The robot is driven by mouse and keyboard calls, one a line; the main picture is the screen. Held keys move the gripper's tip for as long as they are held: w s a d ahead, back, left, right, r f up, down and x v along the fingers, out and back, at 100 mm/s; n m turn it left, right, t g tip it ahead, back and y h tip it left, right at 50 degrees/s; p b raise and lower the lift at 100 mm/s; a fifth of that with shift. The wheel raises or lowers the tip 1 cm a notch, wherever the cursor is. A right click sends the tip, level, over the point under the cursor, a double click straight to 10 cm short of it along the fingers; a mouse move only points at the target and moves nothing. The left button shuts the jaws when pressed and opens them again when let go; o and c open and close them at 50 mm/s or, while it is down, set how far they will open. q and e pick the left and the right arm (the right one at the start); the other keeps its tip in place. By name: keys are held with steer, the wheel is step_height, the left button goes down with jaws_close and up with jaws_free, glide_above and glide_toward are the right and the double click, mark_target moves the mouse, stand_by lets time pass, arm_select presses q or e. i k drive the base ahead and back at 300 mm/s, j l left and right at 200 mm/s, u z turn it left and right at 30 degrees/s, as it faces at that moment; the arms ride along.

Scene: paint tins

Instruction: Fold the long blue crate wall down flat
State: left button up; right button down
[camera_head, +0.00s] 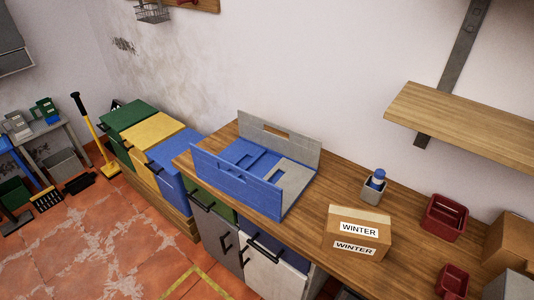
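The long blue crate wall (230,182) stands upright along the near side of the folding crate on the wooden worktop. Opposite it, the long grey crate wall (305,145) also stands upright, with a slot near its top. Between them a blue end panel (238,150) and a grey end panel (294,176) appear folded down inside the crate. The near wall hides part of the crate's inside. Neither of my grippers is in view.
On the wooden worktop (315,218), right of the crate, are a cardboard box labelled WINTER (357,236), a small holder with a blue-capped bottle (374,187) and a red bin (444,217). A wooden shelf (465,118) projects above. Cabinet handles (264,251) stick out below.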

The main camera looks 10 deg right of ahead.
mark_target(266, 196)
steer(key=i+j+z, duration=0.1)
steer(key=z, duration=0.4)
steer(key=i+j+z, duration=0.1)
steer(key=z, duration=0.4)
steer(key=j+z, duration=0.15)
steer(key=z, duration=0.3)
steer(key=i+j+z, duration=0.2)
steer(key=j+z, duration=0.2)
steer(key=j, duration=0.9)
steer(key=j+z, duration=0.35)
steer(key=j, duration=0.9)
steer(key=z, duration=0.5)
steer(key=i+j, duration=0.05)
